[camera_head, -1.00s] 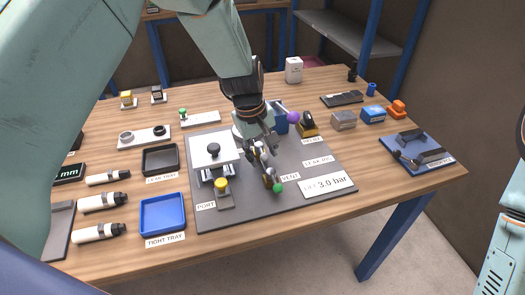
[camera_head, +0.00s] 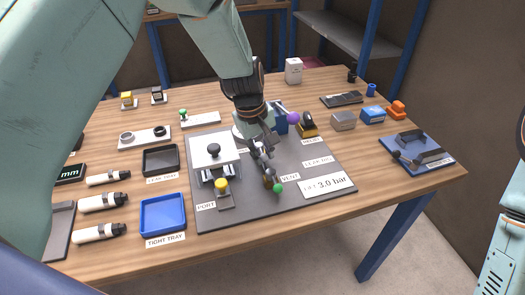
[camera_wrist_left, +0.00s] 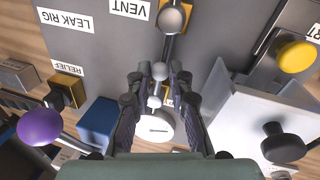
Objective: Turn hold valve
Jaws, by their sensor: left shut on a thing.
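My left gripper (camera_head: 262,153) reaches down over the grey leak rig board (camera_head: 235,215), between the white press-like fixture (camera_head: 214,160) and the VENT label. In the left wrist view its fingertips (camera_wrist_left: 160,78) are shut on a small silver ball-ended part, which I take to be the hold valve lever (camera_wrist_left: 159,70). The valve's label and most of its body are hidden by the gripper. A vent valve with a green knob (camera_head: 278,188) stands just in front of the gripper. My right gripper is not in view.
The yellow-knobbed port valve (camera_head: 221,185) and the purple knob (camera_head: 293,118) flank the gripper. A blue block (camera_wrist_left: 98,122) is close beside the fingers. The blue tight tray (camera_head: 144,216) and black leak tray (camera_head: 145,162) lie left of the board.

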